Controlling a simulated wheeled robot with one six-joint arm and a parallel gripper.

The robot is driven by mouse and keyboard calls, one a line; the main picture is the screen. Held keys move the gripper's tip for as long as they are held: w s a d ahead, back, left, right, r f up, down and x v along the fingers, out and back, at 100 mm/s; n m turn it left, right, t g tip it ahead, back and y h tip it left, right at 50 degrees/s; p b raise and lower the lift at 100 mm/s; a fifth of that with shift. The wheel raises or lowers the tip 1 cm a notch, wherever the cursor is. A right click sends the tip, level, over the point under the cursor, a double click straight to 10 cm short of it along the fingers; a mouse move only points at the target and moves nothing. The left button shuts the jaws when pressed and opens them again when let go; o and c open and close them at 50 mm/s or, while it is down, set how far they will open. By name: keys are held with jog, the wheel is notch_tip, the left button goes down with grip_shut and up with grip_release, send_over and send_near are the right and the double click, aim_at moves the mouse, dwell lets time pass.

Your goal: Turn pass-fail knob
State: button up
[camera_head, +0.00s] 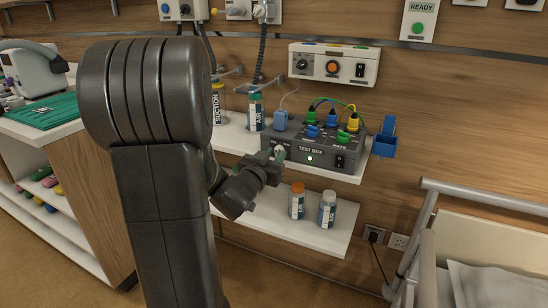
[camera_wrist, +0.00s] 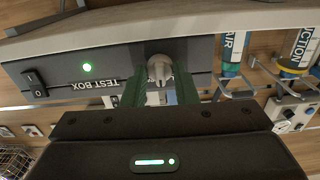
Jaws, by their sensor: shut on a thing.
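The dark grey test box (camera_head: 312,152) sits on the upper wall shelf, its front panel facing me, with a lit green light. A pale grey knob (camera_wrist: 158,68) sticks out of that panel beside the TEST BOX lettering. It also shows at the panel's left end in the head view (camera_head: 280,152). My gripper (camera_wrist: 159,84) is at the front of the panel, its green-edged fingers on either side of the knob and shut on it. In the head view my gripper (camera_head: 270,163) partly covers the panel's left end. I cannot read any pass or fail marks.
Coloured plugs and leads (camera_head: 332,110) stand on the box top. A black rocker switch (camera_head: 339,162) is on the panel's right. A blue holder (camera_head: 385,136) is right of the box. Bottles (camera_head: 328,209) stand on the lower shelf. A bed rail (camera_head: 485,197) is at right.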

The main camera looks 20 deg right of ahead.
jog(key=shift+f, duration=0.1)
jog(key=m+b, duration=0.3)
jog(key=m, duration=0.1)
jog(key=shift+f+m+b, duration=0.1)
jog(key=shift+m+b, duration=1.3)
jog(key=shift+m, duration=0.9)
jog(key=o, duration=1)
jog(key=shift+r, duration=0.2)
jog(key=shift+a, duration=0.1)
